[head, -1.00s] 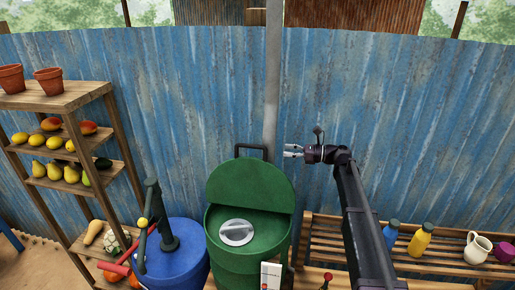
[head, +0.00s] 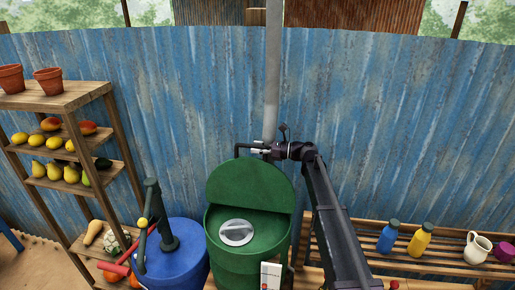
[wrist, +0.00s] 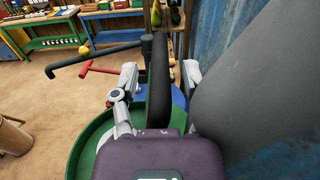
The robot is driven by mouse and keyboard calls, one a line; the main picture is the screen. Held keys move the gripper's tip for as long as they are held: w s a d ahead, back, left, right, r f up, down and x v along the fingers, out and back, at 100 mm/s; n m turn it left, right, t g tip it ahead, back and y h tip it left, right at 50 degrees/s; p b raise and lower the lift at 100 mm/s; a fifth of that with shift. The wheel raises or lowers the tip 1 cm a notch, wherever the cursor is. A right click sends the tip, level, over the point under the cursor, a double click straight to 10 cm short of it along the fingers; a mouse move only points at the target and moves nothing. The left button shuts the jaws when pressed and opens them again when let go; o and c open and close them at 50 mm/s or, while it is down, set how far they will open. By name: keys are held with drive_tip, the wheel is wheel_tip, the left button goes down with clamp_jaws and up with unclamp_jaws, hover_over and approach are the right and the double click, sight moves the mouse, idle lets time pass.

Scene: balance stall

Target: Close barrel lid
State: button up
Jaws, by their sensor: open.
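The green barrel (head: 225,262) stands in the middle of the head view. Its round green lid (head: 250,186) stands raised at the back, and a black bar handle (head: 237,150) shows above its top edge. My gripper (head: 259,147) is open at the right end of this handle, above the lid. In the wrist view, a dark upright bar (wrist: 159,85), apparently the handle, lies between the spread fingers of my gripper (wrist: 160,72). I cannot tell whether they touch it. The barrel's green rim (wrist: 82,140) shows below on the left.
A grey pole (head: 272,80) rises close behind the gripper, against the blue corrugated wall (head: 400,120). A blue barrel with a hand pump (head: 175,262) stands left of the green one. A slatted bench (head: 350,232) with bottles (head: 420,240) is at right.

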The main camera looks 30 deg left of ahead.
clamp_jaws()
drive_tip(key=shift+s, duration=0.15)
